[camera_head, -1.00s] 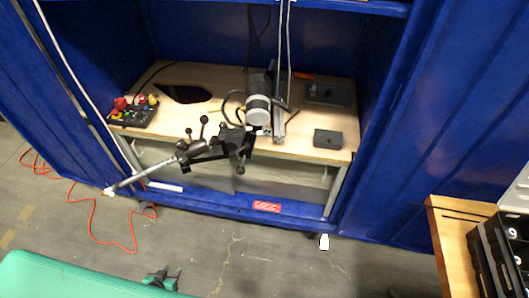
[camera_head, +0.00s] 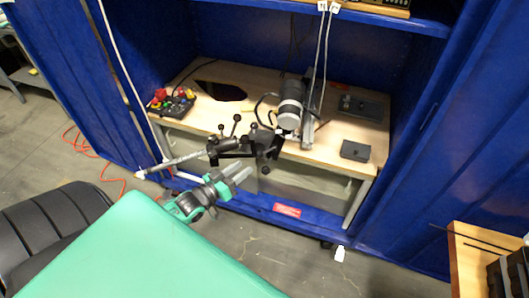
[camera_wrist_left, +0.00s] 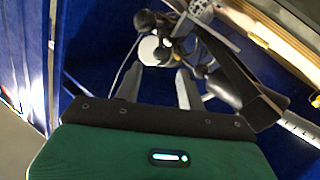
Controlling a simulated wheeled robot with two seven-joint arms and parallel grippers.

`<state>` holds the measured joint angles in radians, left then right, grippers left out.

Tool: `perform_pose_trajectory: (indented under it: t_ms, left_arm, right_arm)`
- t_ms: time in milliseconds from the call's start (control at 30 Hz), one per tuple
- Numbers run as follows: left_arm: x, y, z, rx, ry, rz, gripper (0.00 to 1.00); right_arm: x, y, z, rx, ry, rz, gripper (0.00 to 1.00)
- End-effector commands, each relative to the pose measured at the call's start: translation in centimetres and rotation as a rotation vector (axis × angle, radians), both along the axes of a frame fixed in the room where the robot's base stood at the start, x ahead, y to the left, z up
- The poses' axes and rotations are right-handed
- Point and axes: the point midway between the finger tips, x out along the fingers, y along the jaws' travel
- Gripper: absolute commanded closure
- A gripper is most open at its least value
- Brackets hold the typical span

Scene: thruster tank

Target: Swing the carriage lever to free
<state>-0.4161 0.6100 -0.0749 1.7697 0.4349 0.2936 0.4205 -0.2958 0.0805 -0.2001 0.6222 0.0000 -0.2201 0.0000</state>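The black carriage assembly (camera_head: 230,147) with several ball-knobbed levers stands at the bench's front edge, by a grey-and-white cylindrical thruster (camera_head: 290,108). A long silver bar (camera_head: 180,160) with a pale tip reaches out from it to the left. I cannot tell which lever is the carriage lever. My left gripper (camera_head: 240,174) is just in front of and below the assembly, apparently apart from it. In the left wrist view its two fingers (camera_wrist_left: 158,88) are spread with nothing gripped, and dark knobs (camera_wrist_left: 150,20) show beyond them. My right gripper is not in view.
The wooden bench top (camera_head: 330,135) sits inside a blue enclosure. A control box (camera_head: 172,103) with coloured buttons is at its left. A small dark box (camera_head: 355,151) and a grey tray (camera_head: 362,106) are at its right. A wooden table (camera_head: 470,260) stands at lower right.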

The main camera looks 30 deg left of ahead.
Motion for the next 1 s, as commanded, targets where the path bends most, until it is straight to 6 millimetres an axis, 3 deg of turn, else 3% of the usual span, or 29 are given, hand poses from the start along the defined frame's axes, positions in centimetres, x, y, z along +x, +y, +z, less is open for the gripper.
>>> perform_pose_trajectory:
  t_ms: [600, 1000]
  left_arm:
    - [8.5, -1.8, 0.1, 0.001, 0.001, 0.001, 0.61]
    - [10.2, -2.2, -0.1, 0.002, 0.003, 0.000, 0.61]
  right_arm:
    - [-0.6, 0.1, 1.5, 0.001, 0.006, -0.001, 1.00]
    - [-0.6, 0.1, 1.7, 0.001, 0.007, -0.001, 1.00]
